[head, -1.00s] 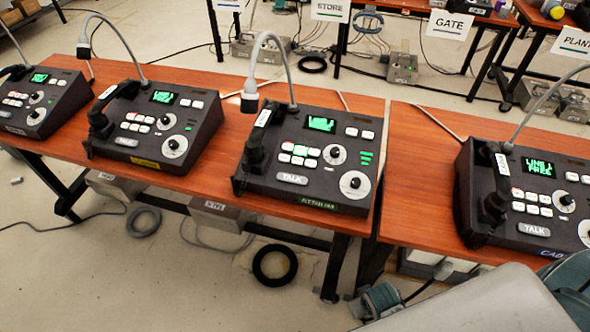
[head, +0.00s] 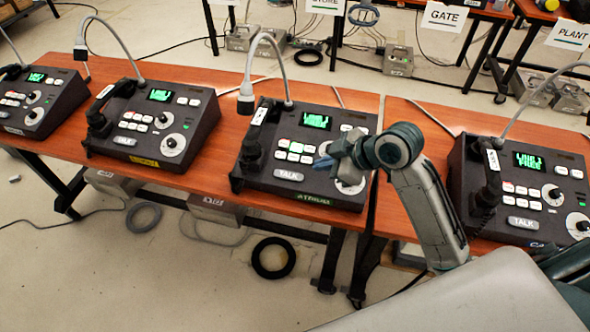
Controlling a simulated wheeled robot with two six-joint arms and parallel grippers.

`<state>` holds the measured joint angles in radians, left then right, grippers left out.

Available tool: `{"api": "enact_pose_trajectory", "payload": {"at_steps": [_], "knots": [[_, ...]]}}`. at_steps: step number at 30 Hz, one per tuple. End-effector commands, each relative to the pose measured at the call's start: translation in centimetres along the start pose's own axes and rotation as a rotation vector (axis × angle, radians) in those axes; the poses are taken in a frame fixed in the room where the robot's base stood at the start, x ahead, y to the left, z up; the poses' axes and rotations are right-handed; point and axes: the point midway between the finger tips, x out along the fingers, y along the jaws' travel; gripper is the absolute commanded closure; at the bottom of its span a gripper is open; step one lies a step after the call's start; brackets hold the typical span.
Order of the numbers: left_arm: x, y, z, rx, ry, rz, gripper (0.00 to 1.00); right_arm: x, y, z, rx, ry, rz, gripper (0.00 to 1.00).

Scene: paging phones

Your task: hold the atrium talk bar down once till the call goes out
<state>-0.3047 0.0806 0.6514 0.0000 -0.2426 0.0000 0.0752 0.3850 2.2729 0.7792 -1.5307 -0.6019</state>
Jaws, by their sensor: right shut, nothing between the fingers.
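The third paging phone (head: 345,121) from the left is a dark sloped desk unit with a lit green display, a handset and a gooseneck microphone. Its green front label (head: 314,199) is blurred but looks like Atrium. Its pale talk bar (head: 288,174) is in clear view at the lower left of the panel. My right gripper (head: 322,164) is shut and empty, over the right part of this panel. Its tips point left, a little right of the talk bar and above it; I see no contact. The gripper covers the lower right knob partly. My left gripper is out of view.
Two similar phones (head: 150,128) stand to the left, the nearer with a yellow label. Another phone (head: 530,185) stands on the right-hand table. Handsets and goosenecks rise above the panels. A bare strip of the wooden table (head: 395,190) lies between the tables' phones.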

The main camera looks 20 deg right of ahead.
Motion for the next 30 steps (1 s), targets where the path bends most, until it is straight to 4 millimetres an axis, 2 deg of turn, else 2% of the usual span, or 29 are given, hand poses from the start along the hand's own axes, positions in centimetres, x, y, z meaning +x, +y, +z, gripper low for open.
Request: {"api": "enact_pose_trajectory", "payload": {"at_steps": [3, 6, 19, 23, 30], "knots": [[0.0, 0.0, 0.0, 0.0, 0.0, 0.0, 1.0, -0.4, 0.9, -1.1, -0.043, 0.026, -0.006, 1.0], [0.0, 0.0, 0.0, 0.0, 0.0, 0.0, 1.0, -0.5, 1.0, -1.4, -0.056, 0.034, -0.01, 1.0], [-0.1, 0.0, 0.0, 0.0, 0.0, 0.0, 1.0, -0.1, 1.0, -1.4, -0.052, 0.035, -0.01, 1.0], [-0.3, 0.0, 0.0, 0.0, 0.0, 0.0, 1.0, 1.1, 1.0, -1.5, -0.049, 0.036, -0.011, 1.0], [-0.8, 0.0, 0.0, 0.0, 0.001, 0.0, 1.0, 5.0, 0.9, -1.7, -0.049, 0.036, -0.014, 1.0]]}}
